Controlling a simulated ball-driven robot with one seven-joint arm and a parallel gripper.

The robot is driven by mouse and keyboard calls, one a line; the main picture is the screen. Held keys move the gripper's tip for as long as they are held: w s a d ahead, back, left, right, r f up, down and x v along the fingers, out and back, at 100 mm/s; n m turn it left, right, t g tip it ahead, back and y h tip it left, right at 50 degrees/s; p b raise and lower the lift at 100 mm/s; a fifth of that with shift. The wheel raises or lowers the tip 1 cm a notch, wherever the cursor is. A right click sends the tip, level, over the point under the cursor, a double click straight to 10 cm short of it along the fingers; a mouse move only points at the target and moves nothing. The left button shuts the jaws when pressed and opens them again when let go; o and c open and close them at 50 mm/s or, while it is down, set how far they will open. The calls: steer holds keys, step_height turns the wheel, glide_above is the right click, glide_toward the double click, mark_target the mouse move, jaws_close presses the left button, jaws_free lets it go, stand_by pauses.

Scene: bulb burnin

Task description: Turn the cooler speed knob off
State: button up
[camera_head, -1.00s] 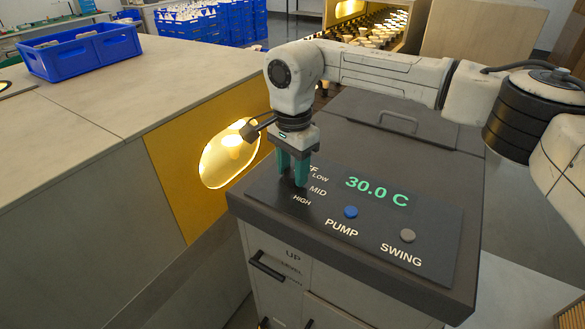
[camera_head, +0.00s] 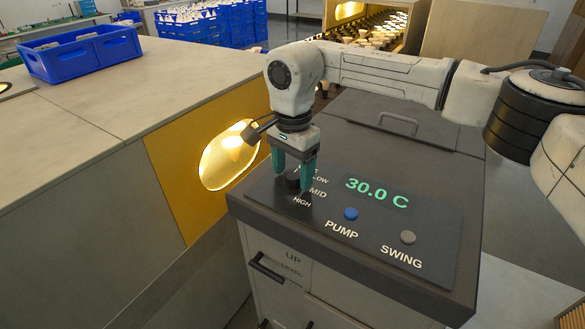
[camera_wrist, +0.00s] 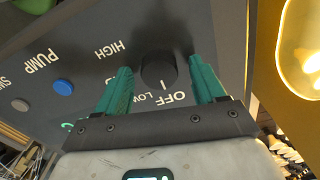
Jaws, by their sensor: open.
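The cooler speed knob (camera_wrist: 159,69) is a round black dial on the dark control panel (camera_head: 330,232). In the wrist view a white pointer line on its edge points between the OFF (camera_wrist: 177,97) and LOW (camera_wrist: 141,97) labels, close to OFF. My gripper (camera_head: 292,184) is over the panel, its green fingers pointing down. The fingers stand apart on either side of the knob (camera_head: 292,180), with visible gaps in the wrist view (camera_wrist: 160,68). In the head view the fingers partly hide the knob and OFF label.
A blue pump button (camera_head: 351,213) and a grey swing button (camera_head: 408,237) sit on the panel to the right, below a 30.0 C display (camera_head: 377,192). A yellow wall (camera_head: 175,190) with a lit opening (camera_head: 228,157) stands left of the cooler.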

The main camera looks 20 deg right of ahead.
mark_target(293, 174)
step_height(293, 174, up, 11)
steer(key=b, duration=0.1)
steer(key=shift+b, duration=0.4)
steer(key=shift+f, duration=0.15)
stand_by(0.4)
